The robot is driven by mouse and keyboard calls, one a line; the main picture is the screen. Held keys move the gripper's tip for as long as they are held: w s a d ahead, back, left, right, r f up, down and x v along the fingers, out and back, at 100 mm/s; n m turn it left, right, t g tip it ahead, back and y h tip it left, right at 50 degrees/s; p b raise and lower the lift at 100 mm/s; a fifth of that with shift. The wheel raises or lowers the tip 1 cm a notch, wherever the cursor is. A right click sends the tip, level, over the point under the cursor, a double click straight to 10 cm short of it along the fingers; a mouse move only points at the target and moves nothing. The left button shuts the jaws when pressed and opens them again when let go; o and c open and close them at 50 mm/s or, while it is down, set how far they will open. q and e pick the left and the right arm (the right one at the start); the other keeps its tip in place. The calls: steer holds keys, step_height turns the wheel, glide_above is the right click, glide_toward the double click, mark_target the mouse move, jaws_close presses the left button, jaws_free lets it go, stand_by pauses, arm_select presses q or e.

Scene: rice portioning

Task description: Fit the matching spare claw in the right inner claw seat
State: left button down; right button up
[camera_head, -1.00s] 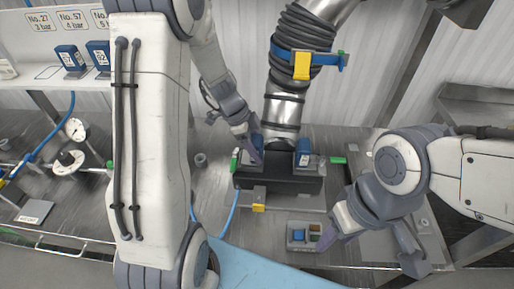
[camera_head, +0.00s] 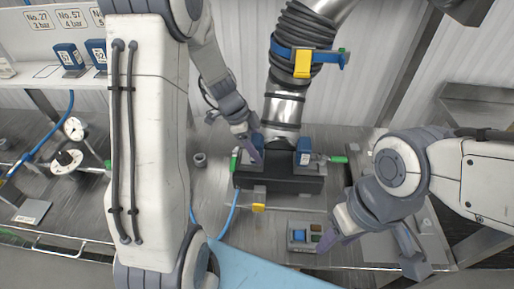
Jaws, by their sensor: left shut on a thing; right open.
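A dark block (camera_head: 280,184) stands at the centre of the workbench under a silver hose fitting, with two blue claw-like pieces on it. My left gripper (camera_head: 255,154) is shut on the left blue piece (camera_head: 259,139), which it partly hides; whether the piece is seated I cannot tell. The right blue piece (camera_head: 303,149) stands at the block's right end, beside a green-tipped handle (camera_head: 338,159). My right gripper (camera_head: 368,254) is open at the lower right, with one finger beside a small grey tray (camera_head: 302,249) holding blue, dark and brown pieces. Which piece matches is too small to tell.
A yellow tag (camera_head: 258,208) sits at the block's front. A pressure gauge (camera_head: 74,129), a valve wheel (camera_head: 67,163) and blue hose are on the left. More blue blocks (camera_head: 69,57) stand on the labelled shelf. A flat grey plate lies under my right arm.

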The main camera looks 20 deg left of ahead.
stand_by(0.3)
arm_select(q)
jaws_free()
steer(key=shift+r, duration=0.1)
steer(key=shift+r+p, duration=2.3)
steer(key=shift+r, duration=2.15)
